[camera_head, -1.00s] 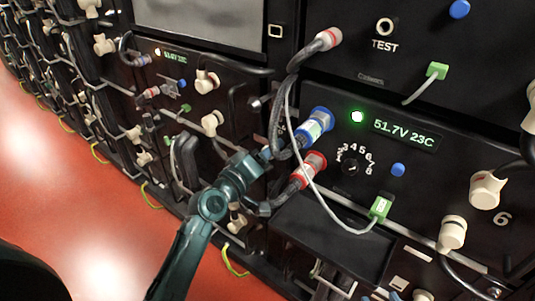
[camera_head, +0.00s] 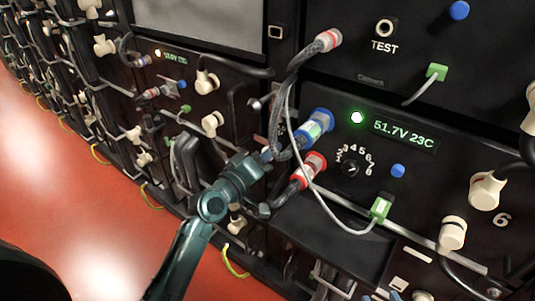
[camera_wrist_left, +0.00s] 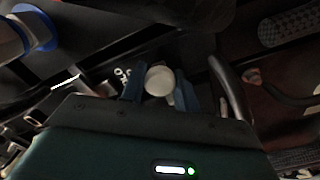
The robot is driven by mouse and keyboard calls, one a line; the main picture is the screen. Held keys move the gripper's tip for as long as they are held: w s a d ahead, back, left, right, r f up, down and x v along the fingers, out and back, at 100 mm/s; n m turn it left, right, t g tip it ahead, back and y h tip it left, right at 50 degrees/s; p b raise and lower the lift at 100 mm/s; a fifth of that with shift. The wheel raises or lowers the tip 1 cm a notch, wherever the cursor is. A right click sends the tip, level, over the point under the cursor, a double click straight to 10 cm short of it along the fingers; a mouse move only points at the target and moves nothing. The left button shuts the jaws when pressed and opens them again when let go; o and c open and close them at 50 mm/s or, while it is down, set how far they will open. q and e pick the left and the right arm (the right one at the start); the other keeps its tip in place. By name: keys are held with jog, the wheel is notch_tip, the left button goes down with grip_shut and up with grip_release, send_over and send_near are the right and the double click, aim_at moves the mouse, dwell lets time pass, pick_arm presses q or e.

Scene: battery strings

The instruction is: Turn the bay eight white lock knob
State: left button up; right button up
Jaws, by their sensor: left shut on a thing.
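In the left wrist view a round white knob (camera_wrist_left: 159,81) sits between the two blue fingers of my left gripper (camera_wrist_left: 158,91), which is shut on it. Pale lettering shows on the dark panel just left of the knob. The turn angle of the knob cannot be read.
A lit display (camera_head: 403,133) reads 51.7V 23C beside a green lamp. A grey cable hangs across the bay to a green plug (camera_head: 380,208). Braided cables and several white knobs crowd the racks. Open red floor (camera_head: 75,200) lies at the left.

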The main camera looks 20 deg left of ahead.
pick_arm(q)
jog(key=m+p, duration=0.1)
jog(key=m, duration=0.2)
jog(key=shift+m, duration=0.4)
jog(key=shift+m+p, duration=0.3)
jog(key=shift+m, duration=0.1)
jog(key=m+p, duration=0.2)
jog(key=m, duration=0.1)
jog(key=shift+r+m, duration=0.1)
jog(key=shift+m, duration=0.2)
jog(key=m+p, duration=0.3)
jog(key=m, duration=0.2)
jog(key=shift+m+p, duration=0.4)
jog(key=shift+m, duration=0.2)
jog(key=shift+m+p, duration=0.3)
jog(key=shift+m, duration=1.1)
jog(key=shift+p, duration=0.3)
pick_arm(e)
notch_tip(320, 180, up, 7)
jog(key=s+d+m, duration=0.1)
jog(key=m, duration=0.2)
jog(key=shift+d+h, duration=0.3)
jog(key=shift+d, duration=0.1)
pick_arm(q)
jog(key=shift+m, duration=0.3)
pick_arm(e)
jog(key=shift+f, duration=0.3)
